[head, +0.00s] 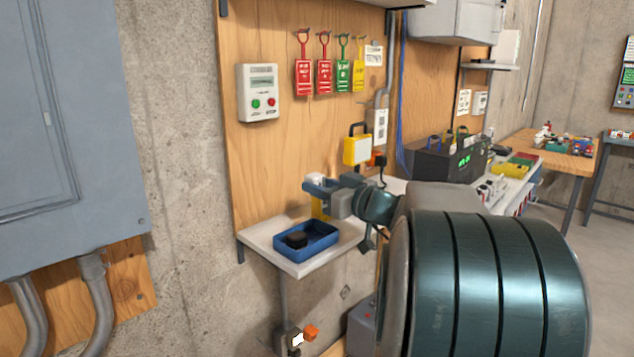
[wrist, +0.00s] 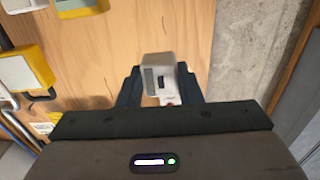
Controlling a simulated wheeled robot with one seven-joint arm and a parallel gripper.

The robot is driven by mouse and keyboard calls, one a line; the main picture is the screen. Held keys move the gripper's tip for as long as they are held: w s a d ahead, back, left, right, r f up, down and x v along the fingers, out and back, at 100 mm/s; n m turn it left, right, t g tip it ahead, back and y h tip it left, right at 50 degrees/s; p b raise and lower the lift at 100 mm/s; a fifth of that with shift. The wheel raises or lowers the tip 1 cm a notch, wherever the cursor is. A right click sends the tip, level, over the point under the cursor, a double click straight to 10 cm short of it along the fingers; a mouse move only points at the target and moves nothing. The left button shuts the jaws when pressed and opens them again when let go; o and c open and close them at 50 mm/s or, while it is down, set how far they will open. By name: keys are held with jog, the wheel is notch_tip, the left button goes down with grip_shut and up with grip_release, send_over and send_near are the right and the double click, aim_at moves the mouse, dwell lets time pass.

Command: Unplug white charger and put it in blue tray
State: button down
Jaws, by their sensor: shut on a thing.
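My gripper (wrist: 160,88) is shut on the white charger (wrist: 158,72), a small pale block between its two dark fingers in the wrist view. In the head view the charger (head: 316,179) shows as a small white shape at the tip of my gripper (head: 318,188). It is held in the air in front of the wooden panel, above the shelf. The blue tray (head: 322,249) sits on the white shelf below and slightly left of the gripper. A black block lies inside the tray, toward its left side.
A yellow lamp (head: 357,150) and an orange plug (head: 373,160) are right of the gripper. A white meter box (head: 258,92) and colored tags (head: 325,66) hang above. A grey cabinet (head: 60,110) stands at the left. A socket with an orange piece (head: 311,332) is below the shelf.

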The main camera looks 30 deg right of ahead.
jog(key=shift+d+f+b, duration=0.1)
jog(key=shift+f+b, duration=0.25)
jog(key=shift+f, duration=2.3)
jog(key=c, duration=0.9)
grip_release()
jog(key=shift+c, duration=0.2)
jog(key=shift+s, duration=0.15)
jog(key=b+v, duration=0.3)
jog(key=v, duration=1)
jog(key=shift+s, duration=0.3)
